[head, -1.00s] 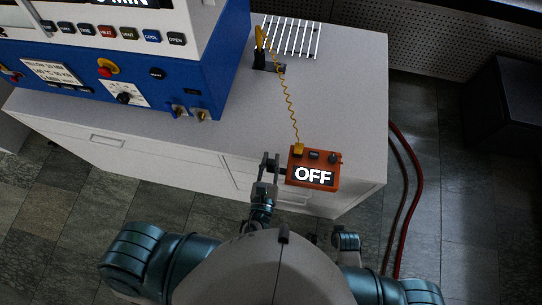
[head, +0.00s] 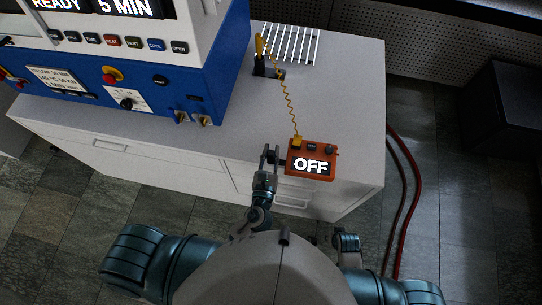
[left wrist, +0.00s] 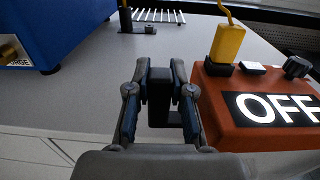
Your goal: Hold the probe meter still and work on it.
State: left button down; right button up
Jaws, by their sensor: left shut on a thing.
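The probe meter is an orange box (head: 311,172) with a white-on-black OFF display, held at the front edge of the grey bench top. It also shows at the right of the left wrist view (left wrist: 222,128). A black knob (left wrist: 297,67) and a yellow plug (left wrist: 228,43) sit on its top. My left gripper (head: 270,152) is at the meter's left side. In the left wrist view its fingers are shut on the meter's black side grip (left wrist: 160,95). A coiled yellow lead (head: 288,97) runs back to a yellow probe (head: 259,45) in a black stand (head: 262,66).
A blue and white press (head: 150,65) with buttons stands at the left; its screen reads READY and 5 MIN. A white rack (head: 290,43) lies at the back. Red hoses (head: 415,185) hang right of the bench. The bench's right side is clear.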

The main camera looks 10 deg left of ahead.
pick_arm(q)
jog(key=shift+w+a+f+p, duration=0.2)
jog(key=shift+w, duration=0.75)
jog(key=shift+w+a+f+p, duration=0.15)
jog(key=shift+w+f, duration=0.05)
jog(key=shift+w, duration=0.8)
jog(key=shift+w+a+f+p, duration=0.2)
jog(key=shift+w, duration=0.75)
jog(key=shift+w+a+f, duration=0.15)
jog(key=shift+w+f, duration=0.1)
jog(key=shift+w, duration=0.65)
jog(key=shift+w+a+f, duration=0.2)
jog(key=shift+w+f, duration=0.1)
jog(key=shift+w, duration=0.55)
jog(key=shift+w+a+f, duration=0.15)
jog(key=shift+w+f, duration=0.1)
jog(key=shift+w, duration=0.65)
jog(key=shift+f, duration=0.25)
